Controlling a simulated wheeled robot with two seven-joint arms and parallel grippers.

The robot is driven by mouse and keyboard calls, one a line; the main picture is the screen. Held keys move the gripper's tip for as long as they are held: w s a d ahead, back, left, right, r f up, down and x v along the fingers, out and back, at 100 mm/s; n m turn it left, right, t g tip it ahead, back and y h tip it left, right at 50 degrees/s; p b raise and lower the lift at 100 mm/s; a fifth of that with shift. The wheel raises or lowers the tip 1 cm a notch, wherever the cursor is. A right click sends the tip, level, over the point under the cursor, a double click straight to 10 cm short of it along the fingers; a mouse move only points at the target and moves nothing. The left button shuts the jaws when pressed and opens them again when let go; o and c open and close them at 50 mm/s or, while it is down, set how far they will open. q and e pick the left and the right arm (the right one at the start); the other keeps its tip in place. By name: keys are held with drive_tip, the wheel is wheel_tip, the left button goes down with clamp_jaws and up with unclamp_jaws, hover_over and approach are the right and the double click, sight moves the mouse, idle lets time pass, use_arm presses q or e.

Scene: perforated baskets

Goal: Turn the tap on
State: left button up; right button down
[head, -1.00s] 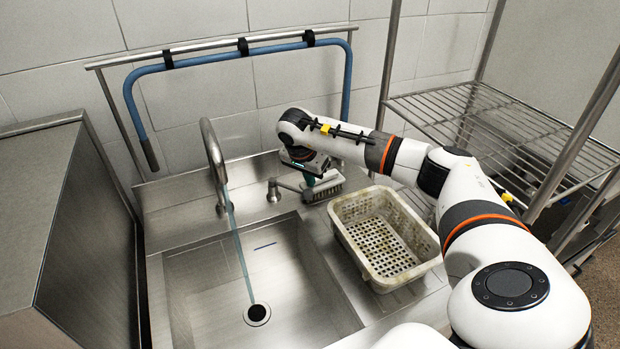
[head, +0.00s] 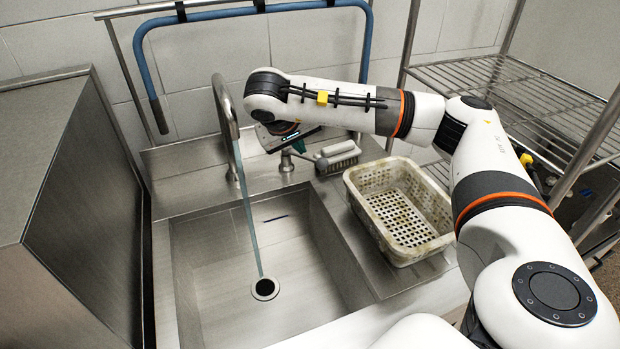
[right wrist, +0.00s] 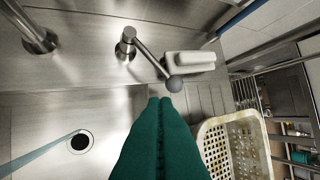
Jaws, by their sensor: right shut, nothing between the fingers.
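The tap's curved steel spout (head: 228,120) stands behind the sink (head: 330,265). A bluish stream of water (head: 253,235) runs from it to the drain. Right of the spout is the tap's lever on its post (head: 286,161); the right wrist view shows the lever (right wrist: 150,62) pointing right and toward me, ending in a round grey knob (right wrist: 174,84). My right gripper (head: 301,146) is above the lever, partly hidden by its wrist. In the right wrist view its green fingers (right wrist: 160,101) are together and empty, appearing just below the knob. My left gripper is out of view.
A white-backed brush (head: 338,156) lies right of the lever, close to the knob. A perforated basket (head: 400,250) stands on the counter right of the sink. A wire rack (head: 500,90) is at right, a steel cabinet (head: 85,170) at left. A blue hose (head: 145,60) hangs behind.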

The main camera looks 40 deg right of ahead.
sight(317, 163)
drive_tip(key=p+x, duration=0.1)
drive_tip(key=x, duration=0.9)
drive_tip(key=shift+n, duration=0.3)
drive_tip(key=shift+s, duration=0.1)
drive_tip(key=shift+s+d, duration=0.1)
drive_tip(key=shift+d, duration=0.6)
